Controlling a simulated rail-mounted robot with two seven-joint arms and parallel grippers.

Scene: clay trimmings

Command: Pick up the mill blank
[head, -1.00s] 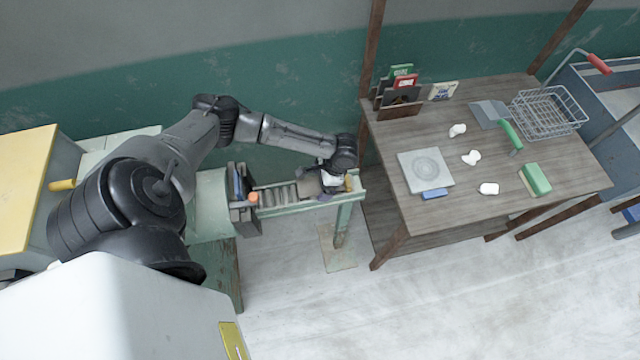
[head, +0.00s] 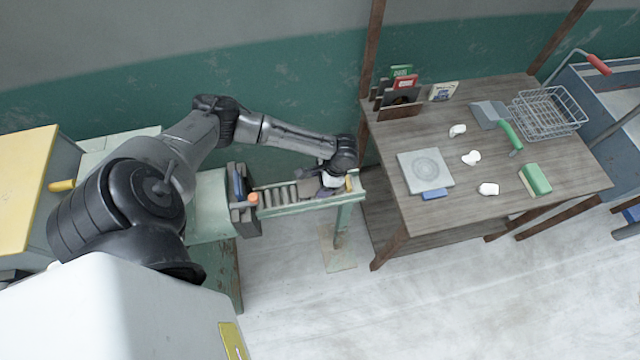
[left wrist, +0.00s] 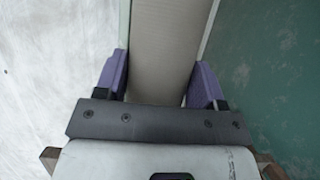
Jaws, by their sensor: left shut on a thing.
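The mill blank looks like a plain grey-beige block (head: 308,187) on the right part of the narrow green roller stand (head: 300,208). My left gripper (head: 328,190) reaches down over the right end of that stand and is shut on the block. In the left wrist view the block (left wrist: 168,45) fills the space between the two purple fingers of my left gripper (left wrist: 162,68). The gripper body hides part of the block in the head view. I cannot tell whether the block is clear of the rollers. My right gripper is not in view.
A wooden table (head: 390,150) stands to the right, with a grey square plate (head: 425,165), several white lumps, a green-handled tool (head: 511,134) and a wire basket (head: 548,112). A dark box-like fixture (head: 243,200) stands at the stand's left end. The floor in front is clear.

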